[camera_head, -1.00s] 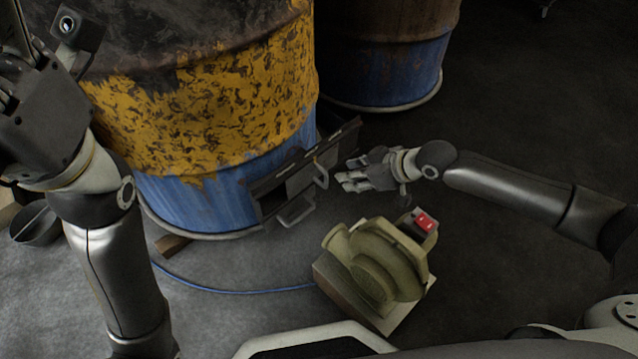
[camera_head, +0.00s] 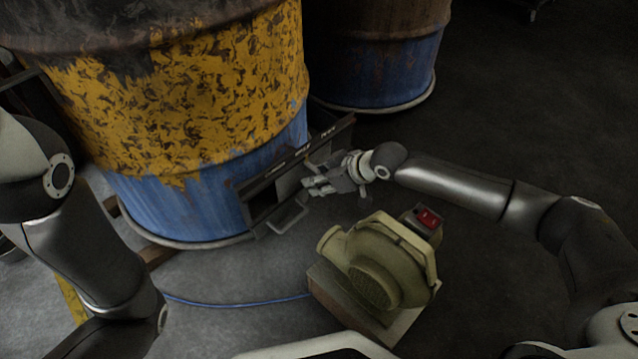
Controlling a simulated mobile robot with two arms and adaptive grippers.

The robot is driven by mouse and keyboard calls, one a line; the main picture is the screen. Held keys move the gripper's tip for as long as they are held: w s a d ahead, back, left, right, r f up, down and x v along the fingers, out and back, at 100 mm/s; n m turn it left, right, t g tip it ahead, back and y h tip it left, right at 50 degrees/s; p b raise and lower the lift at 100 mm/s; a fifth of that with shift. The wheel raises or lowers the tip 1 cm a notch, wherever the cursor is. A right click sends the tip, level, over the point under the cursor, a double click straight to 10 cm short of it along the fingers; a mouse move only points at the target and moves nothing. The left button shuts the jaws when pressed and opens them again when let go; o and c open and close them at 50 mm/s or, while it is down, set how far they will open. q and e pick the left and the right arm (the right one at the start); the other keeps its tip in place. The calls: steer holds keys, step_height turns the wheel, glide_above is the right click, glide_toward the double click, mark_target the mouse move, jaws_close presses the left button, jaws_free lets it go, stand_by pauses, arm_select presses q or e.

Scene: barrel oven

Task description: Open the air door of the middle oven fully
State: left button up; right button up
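The nearest oven is a yellow and blue barrel (camera_head: 185,110). At its lower right side is a dark metal air-door frame (camera_head: 258,190) with worn lettering along its top edge. A grey door plate (camera_head: 288,186) sits inside it, with a dark gap to its left. A handle loop (camera_head: 290,217) sticks out at the frame's lower edge. My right gripper (camera_head: 312,187) is at the right part of the frame, fingers pointing left, close to the door plate. It hides part of the plate and its upright handle. Contact and finger gap are unclear. My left gripper is out of view.
A greenish blower (camera_head: 375,262) with a red switch (camera_head: 430,218) stands on a block just below my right arm. A blue cable (camera_head: 235,302) runs left from it across the floor. A second barrel (camera_head: 385,70) stands behind. The floor at right is clear.

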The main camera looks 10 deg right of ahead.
jaws_close()
stand_by(0.4)
steer(key=w+d, duration=0.5)
steer(key=d, duration=0.2)
steer(key=shift+d, duration=0.3)
steer(key=shift+w, duration=0.1)
steer(key=shift+c, duration=0.4)
jaws_free()
steer(key=shift+o, duration=0.4)
